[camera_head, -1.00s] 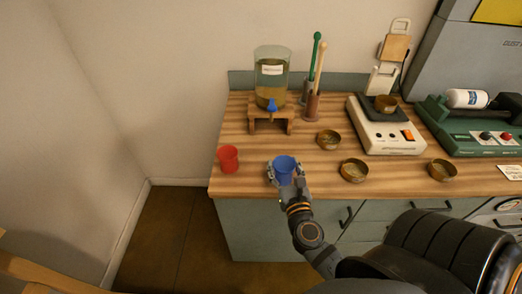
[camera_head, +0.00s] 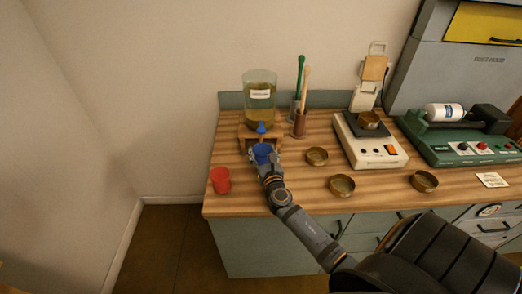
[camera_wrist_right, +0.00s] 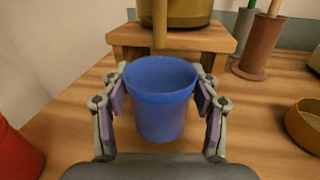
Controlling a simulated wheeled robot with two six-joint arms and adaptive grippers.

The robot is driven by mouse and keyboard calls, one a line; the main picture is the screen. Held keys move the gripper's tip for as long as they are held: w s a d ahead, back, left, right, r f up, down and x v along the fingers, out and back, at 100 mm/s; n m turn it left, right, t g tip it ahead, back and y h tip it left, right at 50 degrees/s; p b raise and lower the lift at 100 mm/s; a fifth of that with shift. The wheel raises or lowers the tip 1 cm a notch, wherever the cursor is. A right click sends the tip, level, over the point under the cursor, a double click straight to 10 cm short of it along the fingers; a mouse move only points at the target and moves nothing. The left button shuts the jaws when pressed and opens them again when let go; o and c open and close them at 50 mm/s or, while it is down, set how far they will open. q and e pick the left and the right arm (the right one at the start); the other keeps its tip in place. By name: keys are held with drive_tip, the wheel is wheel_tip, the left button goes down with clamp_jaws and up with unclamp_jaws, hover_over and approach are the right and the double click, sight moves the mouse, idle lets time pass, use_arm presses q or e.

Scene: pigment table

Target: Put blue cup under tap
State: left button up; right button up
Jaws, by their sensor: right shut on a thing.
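The blue cup (camera_head: 262,152) is upright, and my right gripper (camera_head: 267,164) is shut around it. In the right wrist view the blue cup (camera_wrist_right: 160,95) sits between the two fingers of the right gripper (camera_wrist_right: 160,100). The glass dispenser (camera_head: 260,98) stands on a small wooden stand (camera_head: 243,142), with a blue tap (camera_head: 261,128) at its front. The cup is at the front of the stand, just below the tap in the head view. Whether the cup touches the table is hard to tell. My left gripper is not in view.
A red cup (camera_head: 221,180) stands on the table to the left. Brass bowls (camera_head: 317,156) stand to the right, with a pestle holder (camera_head: 299,124) behind. A scale (camera_head: 370,142) and a green machine (camera_head: 455,137) are farther right.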

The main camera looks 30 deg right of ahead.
sight(260, 150)
drive_tip(key=shift+x, duration=1.1)
drive_tip(key=shift+w+f+b, duration=0.1)
drive_tip(key=shift+f+b, duration=0.3)
drive_tip(key=shift+f, duration=0.5)
drive_tip(key=shift+r, duration=0.15)
drive_tip(key=shift+f, duration=0.2)
drive_tip(key=o, duration=1.2)
drive_tip(key=shift+c, duration=0.2)
drive_tip(key=shift+r, duration=0.15)
